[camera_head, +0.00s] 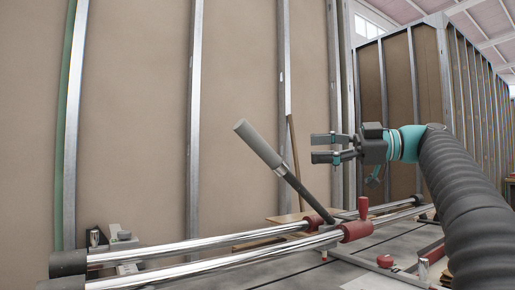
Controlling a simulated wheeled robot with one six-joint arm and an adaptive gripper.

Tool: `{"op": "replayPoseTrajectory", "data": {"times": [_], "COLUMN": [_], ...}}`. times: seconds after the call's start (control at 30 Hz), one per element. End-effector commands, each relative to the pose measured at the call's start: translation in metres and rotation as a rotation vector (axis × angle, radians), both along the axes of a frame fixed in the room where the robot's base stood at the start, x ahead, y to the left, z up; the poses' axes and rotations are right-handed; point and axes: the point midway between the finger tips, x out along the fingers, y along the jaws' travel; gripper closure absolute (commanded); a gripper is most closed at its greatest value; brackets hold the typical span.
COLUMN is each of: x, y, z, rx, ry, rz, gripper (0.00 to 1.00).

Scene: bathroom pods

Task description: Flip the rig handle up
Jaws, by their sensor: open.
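The rig handle (262,148) is a dark rod with a light grey grip at its upper end. It leans up and to the left from its lower end near the red collars on the metal rails. My gripper (318,148) is open and empty, pointing left. In the picture it sits to the right of the handle's grip, with a gap between its fingertips and the rod. I cannot tell how far apart they are in depth.
Two chrome rails (200,247) with dark end caps and red collars (355,231) run across the grey bench. A short upright red handle (363,208) stands near the collars. A wall of brown panels (140,110) with metal studs stands behind. The space above the rails at left is clear.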

Motion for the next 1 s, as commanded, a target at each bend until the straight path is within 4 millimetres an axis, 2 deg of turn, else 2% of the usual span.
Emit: {"op": "replayPoseTrajectory", "data": {"times": [0.13,0.27,0.8,1.0], "x": [-0.003,-0.002,0.014,0.019], "y": [-0.001,0.011,0.103,0.125], "z": [0.008,0.009,0.009,0.008], "rx": [0.01,0.012,0.012,0.011], "ry": [-0.083,-0.091,-0.086,-0.086], "rz": [0.04,0.049,0.044,0.042], "gripper": [0.4,0.4,0.4,0.4]}}
